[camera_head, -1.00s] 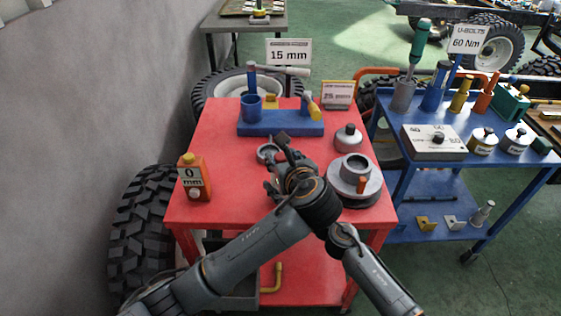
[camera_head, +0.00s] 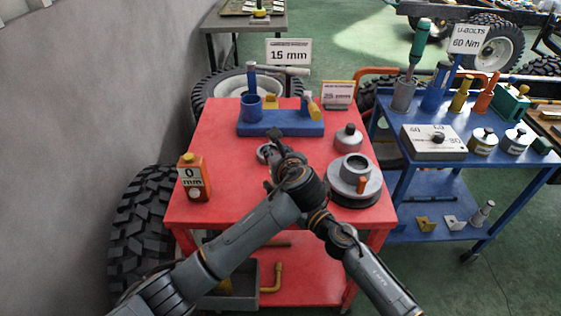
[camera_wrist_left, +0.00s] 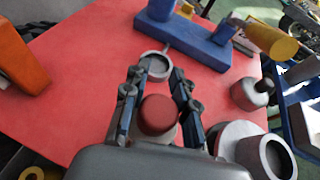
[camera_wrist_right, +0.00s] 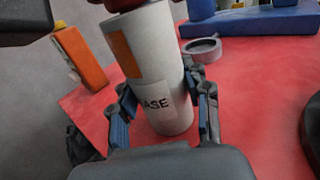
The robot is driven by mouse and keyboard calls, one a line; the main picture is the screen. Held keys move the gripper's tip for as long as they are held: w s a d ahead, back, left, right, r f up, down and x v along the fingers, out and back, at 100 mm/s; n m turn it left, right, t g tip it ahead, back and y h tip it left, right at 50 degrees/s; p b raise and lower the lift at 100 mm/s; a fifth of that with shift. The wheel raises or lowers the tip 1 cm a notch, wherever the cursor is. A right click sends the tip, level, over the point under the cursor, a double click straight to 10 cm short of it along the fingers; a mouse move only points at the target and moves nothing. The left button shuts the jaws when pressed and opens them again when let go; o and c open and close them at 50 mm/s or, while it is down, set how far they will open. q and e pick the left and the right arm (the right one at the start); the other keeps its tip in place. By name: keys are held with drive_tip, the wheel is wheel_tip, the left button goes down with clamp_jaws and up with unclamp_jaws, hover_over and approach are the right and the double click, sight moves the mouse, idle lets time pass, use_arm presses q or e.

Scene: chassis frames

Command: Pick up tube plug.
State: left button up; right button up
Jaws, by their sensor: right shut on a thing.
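The dark red tube plug (camera_wrist_left: 158,114) sits on the end of a white tube and shows between the spread fingers of my left gripper (camera_wrist_left: 157,88). A gap shows on both sides of it. In the right wrist view the plug (camera_wrist_right: 126,4) is at the top edge, cut off by the frame. My right gripper (camera_wrist_right: 163,115) is shut on the white tube (camera_wrist_right: 150,70), which has an orange patch and lettering ending in "ASE". In the head view my left gripper (camera_head: 274,150) is over the red table; my arms hide the tube and plug there.
The red table (camera_head: 228,150) bears a blue holder (camera_head: 280,129) at the back, a grey ring (camera_wrist_left: 153,69), an orange "0 mm" bottle (camera_head: 194,180) at left, and a grey lidded pot (camera_head: 348,137) and round metal part (camera_head: 340,188) at right. A blue cart (camera_head: 395,150) stands right.

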use_arm(q)
clamp_jaws()
wheel_tip(320, 180, up, 10)
idle(0.6)
use_arm(e)
drive_tip(key=o, duration=1.4)
drive_tip(key=shift+o, duration=0.2)
